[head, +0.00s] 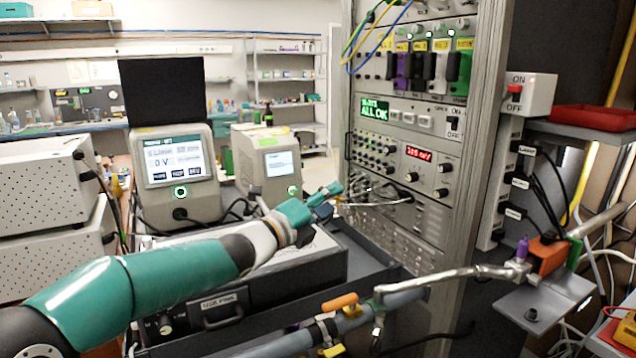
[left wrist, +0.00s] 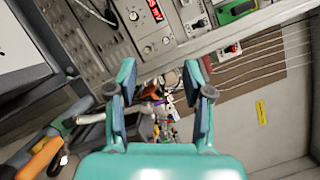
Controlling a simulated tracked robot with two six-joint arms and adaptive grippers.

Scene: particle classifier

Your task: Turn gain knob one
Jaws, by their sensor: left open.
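The rack (head: 478,150) holds a panel with several small dark knobs (head: 375,150) in rows. Beside them is a module with a red display (head: 418,153) and round dark knobs (head: 447,168) at its right. I cannot read which knob is gain knob one. My left gripper (head: 332,199) is open and empty, in front of the rack's lower part, below and left of the small knobs. In the left wrist view its two fingers (left wrist: 162,92) stand apart with nothing between them. The red display (left wrist: 155,10) shows beyond them, near the top. My right gripper is not in view.
Cables hang in front of the rack beside my gripper. A metal pipe (head: 450,274) with an orange-handled valve (head: 340,302) crosses the front. A box with a screen (head: 176,160) stands at the left. A shelf bracket (head: 535,305) juts out at the right.

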